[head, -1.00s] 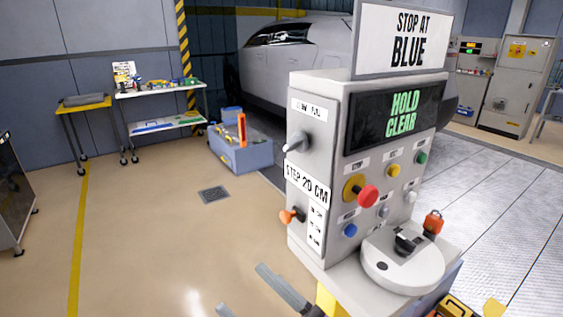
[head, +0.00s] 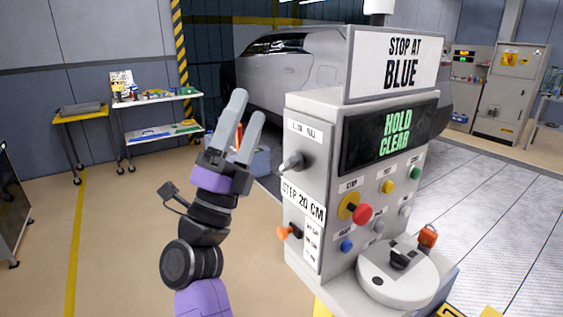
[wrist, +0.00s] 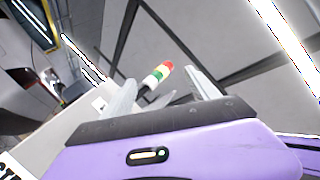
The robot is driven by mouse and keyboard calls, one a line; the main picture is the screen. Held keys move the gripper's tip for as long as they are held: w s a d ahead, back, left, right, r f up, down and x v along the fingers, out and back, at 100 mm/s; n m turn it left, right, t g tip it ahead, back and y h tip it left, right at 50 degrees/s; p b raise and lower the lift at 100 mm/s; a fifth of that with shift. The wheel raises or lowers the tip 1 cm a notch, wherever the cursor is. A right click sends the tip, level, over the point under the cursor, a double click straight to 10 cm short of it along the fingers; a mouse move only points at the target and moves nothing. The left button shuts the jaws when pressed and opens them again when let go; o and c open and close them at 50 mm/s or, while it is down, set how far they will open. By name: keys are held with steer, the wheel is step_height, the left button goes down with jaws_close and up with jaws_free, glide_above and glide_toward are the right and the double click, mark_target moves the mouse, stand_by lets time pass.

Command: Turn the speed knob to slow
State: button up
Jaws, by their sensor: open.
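The grey control console (head: 310,120) stands right of centre. A dark knob with a pale pointer (head: 292,163), apparently the speed knob, sticks out of its left side face under a small label (head: 303,130) too blurred to read surely. My gripper (head: 248,105) is raised to the left of this face, fingers pointing up, apart from the knob, open and empty. In the wrist view, my open gripper (wrist: 160,82) points up toward the ceiling, and the knob does not show there.
An orange-tipped lever (head: 289,231) sits lower on the same face. The front has a red mushroom button (head: 362,215), coloured buttons and a round pedestal (head: 398,277). A red, green and white light stack (wrist: 158,74) shows between the fingers. Floor at left is open.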

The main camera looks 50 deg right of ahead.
step_height(320, 180, down, 2)
steer(key=w+d+m+g+y, duration=0.1)
steer(key=d+m+g+y, duration=0.2)
steer(key=m+g+y, duration=0.3)
steer(key=m+g+y+p, duration=0.1)
steer(key=m+g+y, duration=0.2)
steer(key=m+y, duration=0.2)
glide_toward(285, 165)
steer(key=d, duration=0.2)
steer(key=p+x, duration=0.2)
steer(key=x, duration=0.5)
steer(key=shift+s+d+p, duration=0.15)
steer(key=shift+s+p, duration=0.1)
steer(key=shift+p, duration=0.15)
steer(key=shift+c, duration=0.4)
steer(key=c, duration=1.3)
